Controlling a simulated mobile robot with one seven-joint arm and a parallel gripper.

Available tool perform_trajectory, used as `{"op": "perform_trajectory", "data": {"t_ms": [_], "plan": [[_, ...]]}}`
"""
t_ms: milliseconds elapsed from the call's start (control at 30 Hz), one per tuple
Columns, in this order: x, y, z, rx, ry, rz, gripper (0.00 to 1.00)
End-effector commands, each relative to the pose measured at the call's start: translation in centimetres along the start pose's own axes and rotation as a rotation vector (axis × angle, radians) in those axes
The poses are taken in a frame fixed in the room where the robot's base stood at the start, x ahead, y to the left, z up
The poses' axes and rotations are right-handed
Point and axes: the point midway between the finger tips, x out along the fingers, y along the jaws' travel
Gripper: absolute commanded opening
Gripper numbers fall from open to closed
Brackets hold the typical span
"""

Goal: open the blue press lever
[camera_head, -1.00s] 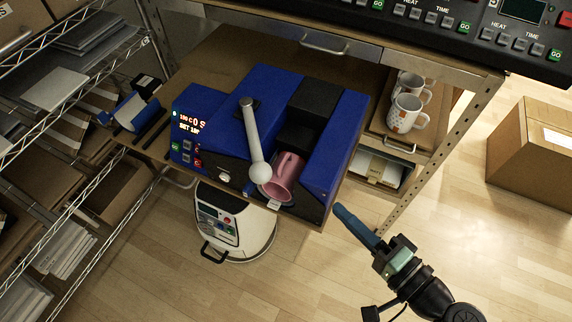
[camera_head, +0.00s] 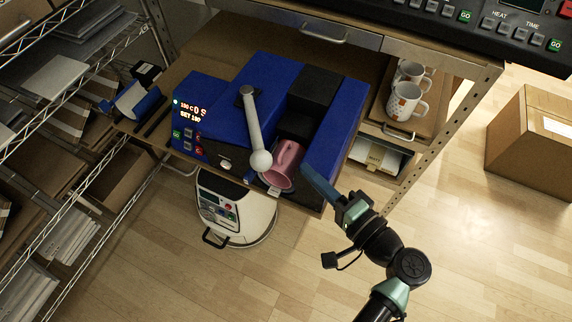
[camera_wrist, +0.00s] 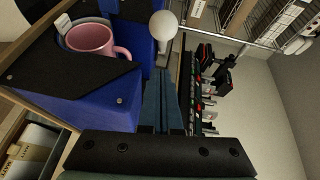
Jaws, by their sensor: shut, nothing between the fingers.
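The blue press (camera_head: 228,118) stands on the bench, with a display and buttons at its left. Its grey lever (camera_head: 252,122) runs from a dark pivot down to a white ball knob (camera_head: 261,161) at the front. A pink mug (camera_head: 284,164) sits in the press, just right of the knob. My gripper (camera_head: 306,168) is shut and empty, its blue fingers to the right of the mug and apart from the knob. In the wrist view the shut fingers (camera_wrist: 160,100) point toward the ball knob (camera_wrist: 164,25), and the pink mug (camera_wrist: 92,40) shows at upper left.
White mugs (camera_head: 405,100) stand on a shelf at right. A wire rack (camera_head: 70,150) fills the left side. A white-and-black machine (camera_head: 235,215) is on the floor below the bench. A cardboard box (camera_head: 535,140) stands at far right. The floor in front is clear.

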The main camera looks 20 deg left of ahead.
Motion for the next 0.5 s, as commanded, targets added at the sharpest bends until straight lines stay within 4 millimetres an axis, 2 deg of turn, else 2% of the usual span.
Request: {"op": "perform_trajectory", "data": {"t_ms": [100, 200, 500], "plan": [[2.2, -0.2, 0.4, 0.001, -0.004, 0.0, 0.0], [3.2, -0.1, 1.6, 0.002, -0.003, 0.001, 0.0], [4.5, -0.1, 2.8, -0.001, 0.001, -0.001, 0.0]]}}
